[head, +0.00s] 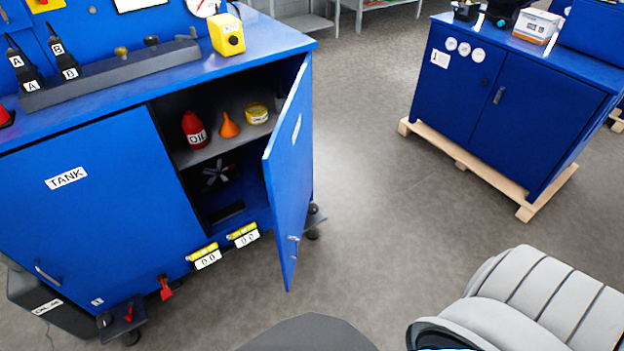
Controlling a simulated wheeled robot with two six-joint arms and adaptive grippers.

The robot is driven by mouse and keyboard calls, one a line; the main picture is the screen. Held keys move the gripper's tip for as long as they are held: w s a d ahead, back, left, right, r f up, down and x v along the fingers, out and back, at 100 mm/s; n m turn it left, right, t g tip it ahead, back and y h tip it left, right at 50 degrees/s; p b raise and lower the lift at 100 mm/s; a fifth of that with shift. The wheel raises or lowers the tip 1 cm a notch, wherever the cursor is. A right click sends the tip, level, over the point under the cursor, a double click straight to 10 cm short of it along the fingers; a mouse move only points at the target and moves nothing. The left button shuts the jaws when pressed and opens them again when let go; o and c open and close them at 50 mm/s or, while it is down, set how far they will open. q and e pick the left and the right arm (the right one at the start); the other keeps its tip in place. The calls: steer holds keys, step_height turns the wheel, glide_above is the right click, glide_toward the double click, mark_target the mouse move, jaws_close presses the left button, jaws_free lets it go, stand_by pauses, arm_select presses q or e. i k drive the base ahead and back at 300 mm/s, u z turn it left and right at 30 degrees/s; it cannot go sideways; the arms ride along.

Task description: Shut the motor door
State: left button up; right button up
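The blue cabinet (105,210) at the left has a closed door marked TANK. The open door (288,165), which I take for the motor door, is hinged at the cabinet's right side and swung well out towards me. Its white label is too slanted to read. A small metal handle (293,240) sits low near its free edge. Behind it the compartment shows a red oil bottle (194,130), an orange funnel (229,125) and a yellow tin (257,113) on a shelf, with a fan (216,174) below. Neither of my grippers is in view.
Two yellow-topped counters (206,257) and a red tag (166,288) are on the cabinet's lower front edge. A second blue cabinet (535,105) stands on a wooden pallet (470,163) at the right. The grey floor (370,210) between the cabinets is clear.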

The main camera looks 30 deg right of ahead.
mark_target(287, 159)
steer(key=z, duration=1.35)
steer(key=i, duration=0.85)
